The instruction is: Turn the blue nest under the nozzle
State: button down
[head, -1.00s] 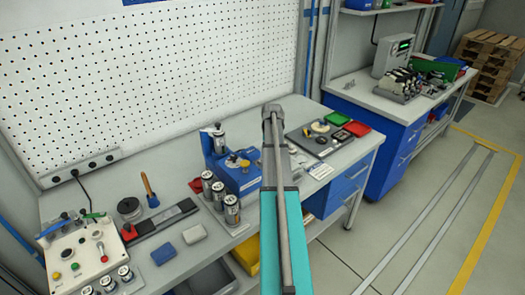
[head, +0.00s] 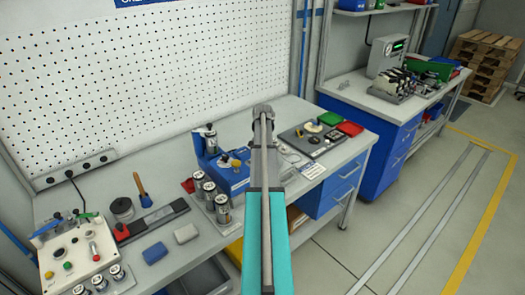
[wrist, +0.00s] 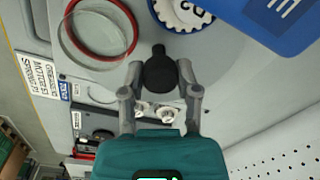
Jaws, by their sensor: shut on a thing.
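My gripper (wrist: 160,72) shows in the wrist view, its fingers shut around a dark round knob (wrist: 159,78). A short dark stem runs from the knob toward a white toothed wheel (wrist: 186,10) at the top edge, cut off by the frame. The blue body (wrist: 275,20) of a fixture fills the top right corner. In the head view the blue fixture (head: 236,182) stands on the bench, left of my arm, with a metal cylinder on it. My arm hides the gripper there. I cannot make out the nozzle or tell which part is the blue nest.
A dark tray (head: 318,150) with small parts and a red bin (head: 350,128) lie right of my arm.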

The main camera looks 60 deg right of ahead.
jog(key=shift+a, duration=0.15)
jog(key=c, duration=0.6)
grip_release()
jog(key=shift+s, duration=0.1)
jog(key=shift+r, duration=0.15)
